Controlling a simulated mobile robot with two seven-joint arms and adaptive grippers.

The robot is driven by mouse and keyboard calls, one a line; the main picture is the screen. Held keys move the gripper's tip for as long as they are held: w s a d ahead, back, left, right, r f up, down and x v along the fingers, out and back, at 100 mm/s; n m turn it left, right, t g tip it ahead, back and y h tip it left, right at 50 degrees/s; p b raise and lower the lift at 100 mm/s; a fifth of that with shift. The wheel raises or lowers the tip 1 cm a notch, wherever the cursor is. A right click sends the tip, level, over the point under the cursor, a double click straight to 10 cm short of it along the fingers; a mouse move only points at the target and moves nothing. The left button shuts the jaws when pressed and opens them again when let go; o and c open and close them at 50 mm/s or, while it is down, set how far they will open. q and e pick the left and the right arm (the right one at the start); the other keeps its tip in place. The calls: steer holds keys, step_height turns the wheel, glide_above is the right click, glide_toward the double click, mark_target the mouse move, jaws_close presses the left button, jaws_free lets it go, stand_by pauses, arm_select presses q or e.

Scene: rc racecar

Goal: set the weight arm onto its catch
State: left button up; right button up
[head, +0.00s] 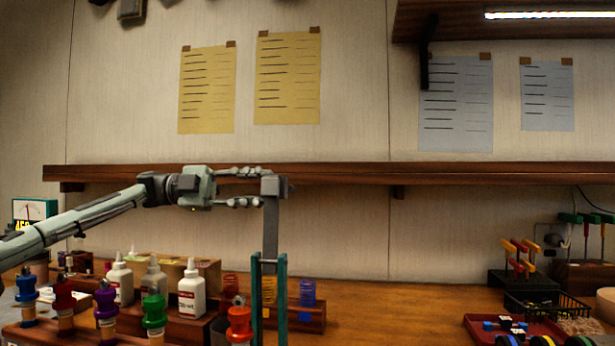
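The weight arm (271,230) is a grey bar standing upright, with a dark grey block (273,186) at its top. Its lower part runs down between two teal posts (281,300) joined near their tops. I cannot make out the catch. My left gripper (256,187) comes in level from the left at the height of the block. Its two fingers are apart, one above the other, with their tips at the block's left side. I cannot tell whether they touch it. My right gripper is out of view.
Below my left arm stand white bottles (192,292) and a row of colored-top drivers (106,308). A wooden shelf (350,176) runs along the wall behind. At right are a red tray (480,325) and a black wire basket (545,305).

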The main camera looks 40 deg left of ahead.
mark_target(292, 189)
arm_select(q)
steer(key=shift+g, duration=0.4)
steer(key=x, duration=0.7)
steer(key=shift+s+d+f+p, duration=0.1)
steer(key=shift+s+d+p, duration=0.05)
steer(key=shift+s+p, duration=0.2)
steer(key=shift+w+d, duration=0.35)
steer(key=shift+d, duration=0.25)
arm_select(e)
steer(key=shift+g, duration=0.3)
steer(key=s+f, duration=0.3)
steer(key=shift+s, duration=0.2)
arm_select(q)
jaws_close()
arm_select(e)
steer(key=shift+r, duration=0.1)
